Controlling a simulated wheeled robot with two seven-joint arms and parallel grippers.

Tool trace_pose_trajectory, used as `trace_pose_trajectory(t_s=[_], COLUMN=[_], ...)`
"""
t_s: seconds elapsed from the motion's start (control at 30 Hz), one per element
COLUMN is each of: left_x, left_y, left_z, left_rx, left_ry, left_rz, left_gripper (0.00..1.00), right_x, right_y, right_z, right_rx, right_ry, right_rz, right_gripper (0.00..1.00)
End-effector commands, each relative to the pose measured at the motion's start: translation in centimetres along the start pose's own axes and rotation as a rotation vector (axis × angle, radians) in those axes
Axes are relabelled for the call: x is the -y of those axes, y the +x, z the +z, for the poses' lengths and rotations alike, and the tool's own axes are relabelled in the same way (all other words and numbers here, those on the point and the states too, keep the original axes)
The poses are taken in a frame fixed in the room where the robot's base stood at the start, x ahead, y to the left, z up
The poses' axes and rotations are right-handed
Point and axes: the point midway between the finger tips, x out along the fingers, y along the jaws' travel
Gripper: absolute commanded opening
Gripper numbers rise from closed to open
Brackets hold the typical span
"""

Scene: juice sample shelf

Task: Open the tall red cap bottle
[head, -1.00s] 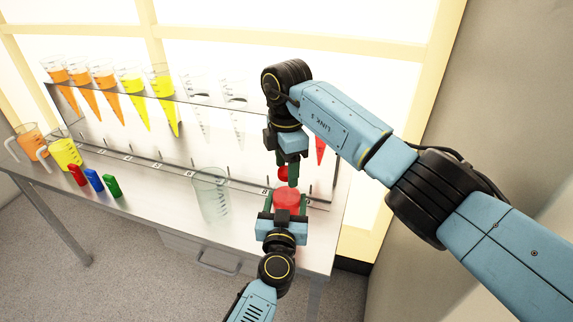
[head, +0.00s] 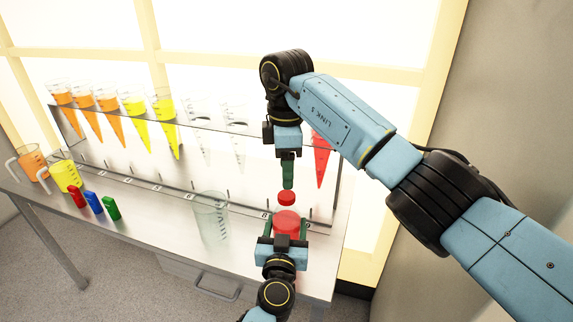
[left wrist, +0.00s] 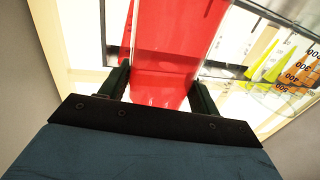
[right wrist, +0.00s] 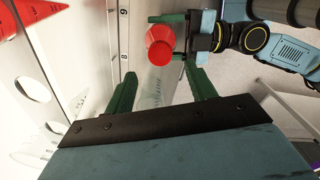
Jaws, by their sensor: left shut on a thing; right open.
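The tall red cap bottle (head: 286,225) has a red body and a red cap (head: 286,198) at its top. My left gripper (head: 286,228) is shut around the body from the near side; its fingers flank the red body in the left wrist view (left wrist: 165,75). My right gripper (head: 288,186) points down just above the cap in the head view. In the right wrist view its two green fingers are apart and empty, and the cap (right wrist: 160,45) shows beyond the fingertips. I cannot tell whether the cap is loose.
An empty clear beaker (head: 211,216) stands left of the bottle. A rack (head: 130,160) holds several orange, yellow, clear and red tubes behind. Red, blue and green small items (head: 94,203) and two jugs (head: 65,176) are at left.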

Motion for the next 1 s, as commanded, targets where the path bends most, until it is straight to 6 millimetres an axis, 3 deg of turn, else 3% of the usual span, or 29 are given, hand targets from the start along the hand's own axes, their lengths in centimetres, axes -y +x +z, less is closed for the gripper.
trace_pose_trajectory(t_s=[0.2, 0.4, 0.77, 1.0], left_x=[0.0, 0.0, 0.0, 0.0], left_y=[0.0, 0.0, 0.0, 0.0], left_z=[0.0, 0.0, 0.0, 0.0], left_rx=[0.0, 0.0, 0.0, 0.0], left_ry=[0.0, 0.0, 0.0, 0.0], left_rz=[0.0, 0.0, 0.0, 0.0], left_gripper=[0.0, 0.0, 0.0, 0.0], right_x=[0.1, 0.1, 0.0, 0.0], right_y=[3.7, 5.8, 6.4, 6.3], right_z=[0.0, 0.0, 0.0, 0.0], right_rx=[-0.001, -0.001, -0.001, 0.0], right_ry=[-0.003, -0.003, -0.004, -0.004], right_rz=[-0.003, -0.002, 0.0, 0.0], right_gripper=[0.56, 0.56, 0.56, 0.25])
